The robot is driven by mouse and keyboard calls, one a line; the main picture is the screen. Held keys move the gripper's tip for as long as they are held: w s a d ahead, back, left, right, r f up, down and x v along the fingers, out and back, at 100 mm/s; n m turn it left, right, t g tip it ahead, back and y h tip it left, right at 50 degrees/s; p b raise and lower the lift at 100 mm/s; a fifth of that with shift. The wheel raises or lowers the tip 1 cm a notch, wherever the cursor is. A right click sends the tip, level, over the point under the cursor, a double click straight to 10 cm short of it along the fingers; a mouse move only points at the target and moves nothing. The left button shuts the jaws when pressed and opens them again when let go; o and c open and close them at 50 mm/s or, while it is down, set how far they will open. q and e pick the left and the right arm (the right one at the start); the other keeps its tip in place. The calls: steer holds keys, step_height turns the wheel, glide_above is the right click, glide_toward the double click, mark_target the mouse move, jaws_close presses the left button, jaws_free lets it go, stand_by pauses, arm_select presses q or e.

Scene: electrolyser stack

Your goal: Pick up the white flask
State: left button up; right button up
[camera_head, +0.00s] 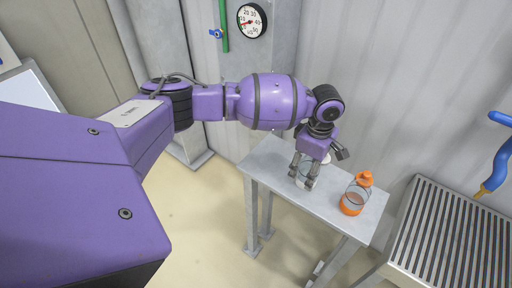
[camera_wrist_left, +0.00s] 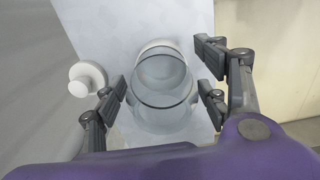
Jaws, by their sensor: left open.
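The white flask (camera_wrist_left: 163,92) is a clear glass vessel with a white band at its far end, standing on the small grey table. In the head view it also shows low between my fingers (camera_head: 308,180), partly hidden by them. My left gripper (camera_head: 303,172) points down over it. In the left wrist view my left gripper's fingers (camera_wrist_left: 162,78) are open on either side of the flask, with gaps visible. A round white cap-like piece (camera_wrist_left: 88,78) shows left of the flask; whether it belongs to the flask I cannot tell. My right gripper is not in view.
An orange flask (camera_head: 354,198) with an orange cap stands on the grey table (camera_head: 262,160), right of my gripper. A slatted metal bench (camera_head: 450,235) is at the right. A corrugated wall is behind, with a gauge (camera_head: 251,20) and green pipe (camera_head: 223,25).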

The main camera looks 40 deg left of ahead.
arm_select(q)
steer(key=shift+w+f, duration=0.1)
steer(key=shift+f, duration=1.25)
steer(key=c, duration=1.2)
steer(key=shift+r, duration=0.1)
steer(key=shift+c, duration=0.2)
